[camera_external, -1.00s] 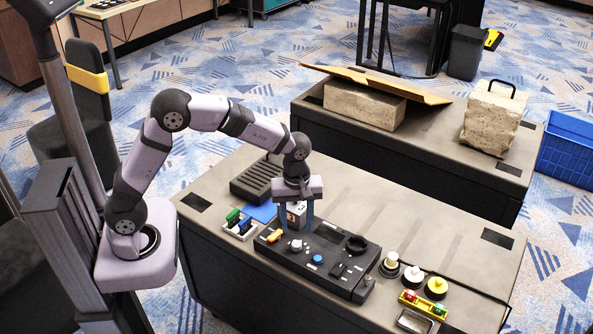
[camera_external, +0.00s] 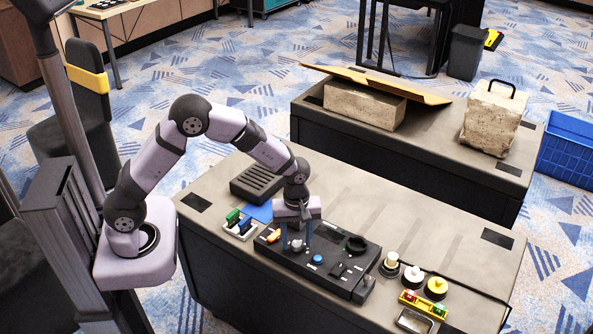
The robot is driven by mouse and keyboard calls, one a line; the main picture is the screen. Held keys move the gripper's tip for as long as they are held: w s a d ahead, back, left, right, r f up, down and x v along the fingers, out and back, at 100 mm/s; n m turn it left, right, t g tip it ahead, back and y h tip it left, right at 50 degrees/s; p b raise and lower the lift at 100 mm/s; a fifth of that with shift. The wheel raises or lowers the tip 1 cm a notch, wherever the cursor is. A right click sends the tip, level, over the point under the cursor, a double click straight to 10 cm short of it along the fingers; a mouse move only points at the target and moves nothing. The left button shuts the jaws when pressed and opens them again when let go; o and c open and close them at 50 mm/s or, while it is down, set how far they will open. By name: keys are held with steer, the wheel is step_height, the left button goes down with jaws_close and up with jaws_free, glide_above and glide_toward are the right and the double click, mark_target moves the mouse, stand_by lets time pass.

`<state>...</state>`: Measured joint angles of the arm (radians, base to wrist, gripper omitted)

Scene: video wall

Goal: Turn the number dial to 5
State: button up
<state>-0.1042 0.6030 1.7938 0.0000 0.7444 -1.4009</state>
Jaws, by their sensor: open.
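The black control panel (camera_external: 330,283) lies on the near table. My gripper (camera_external: 296,240) points down at the left part of the panel.
A tray of green and blue pieces (camera_external: 240,226) stands left of the panel and a slotted black box (camera_external: 264,181) behind it. Right of the panel are round buttons (camera_external: 413,278) and a red-and-green piece (camera_external: 424,304). The table's right part (camera_external: 460,250) is mostly clear.

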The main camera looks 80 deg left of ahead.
steer(key=c, duration=1)
steer(key=shift+c, duration=0.2)
steer(key=shift+m, duration=0.4)
steer(key=m+p, duration=0.1)
steer(key=m, duration=0.2)
steer(key=shift+r+m+p, duration=0.1)
steer(key=shift+m+p, duration=0.2)
steer(key=shift+m, duration=0.1)
steer(key=m+p, duration=0.1)
steer(key=m, duration=0.4)
steer(key=m+p, duration=0.1)
steer(key=m, duration=0.6)
steer(key=shift+m, duration=0.3)
steer(key=m+p, duration=0.1)
steer(key=m, duration=0.5)
steer(key=shift+m, duration=0.3)
